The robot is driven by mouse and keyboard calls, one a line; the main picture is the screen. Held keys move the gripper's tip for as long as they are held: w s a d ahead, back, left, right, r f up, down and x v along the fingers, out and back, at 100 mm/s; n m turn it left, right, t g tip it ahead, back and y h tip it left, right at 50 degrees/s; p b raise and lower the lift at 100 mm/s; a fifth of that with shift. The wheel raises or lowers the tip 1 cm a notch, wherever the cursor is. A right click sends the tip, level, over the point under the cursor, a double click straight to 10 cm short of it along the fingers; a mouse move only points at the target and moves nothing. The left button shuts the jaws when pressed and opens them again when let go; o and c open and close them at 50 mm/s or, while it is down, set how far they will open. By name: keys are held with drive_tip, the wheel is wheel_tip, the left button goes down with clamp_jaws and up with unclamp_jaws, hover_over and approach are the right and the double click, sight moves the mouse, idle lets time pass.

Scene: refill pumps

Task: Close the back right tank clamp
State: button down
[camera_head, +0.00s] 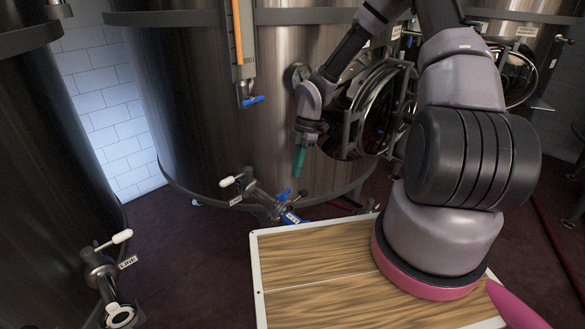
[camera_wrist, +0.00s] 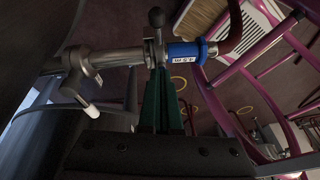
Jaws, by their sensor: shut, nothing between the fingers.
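My gripper (camera_head: 299,163) has green fingers held together and empty. It hangs in front of the large steel tank (camera_head: 190,110), a little above the pipe outlet low on it. The outlet has a valve with a white handle (camera_head: 228,181) and a blue fitting (camera_head: 293,217). In the wrist view my fingers (camera_wrist: 162,95) point at the pipe joint, where the clamp (camera_wrist: 158,48) with its dark round knob (camera_wrist: 156,18) sits beside the blue labelled coupling (camera_wrist: 186,53). The fingertips overlap the joint's lower edge; I cannot tell whether they touch. Whether the clamp is closed is unclear.
Another tank (camera_head: 45,150) stands at the left, with its own valve and white handle (camera_head: 122,236). A round hatch (camera_head: 375,110) with a metal frame juts from the middle tank near my arm. A gauge with an orange strip (camera_head: 238,35) hangs on that tank's front.

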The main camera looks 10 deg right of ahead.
drive_tip(key=w+d+f, duration=0.3)
drive_tip(key=d+f, duration=0.2)
drive_tip(key=f, duration=0.4)
drive_tip(key=shift+w, duration=0.1)
drive_tip(key=shift+a, duration=0.1)
idle(0.4)
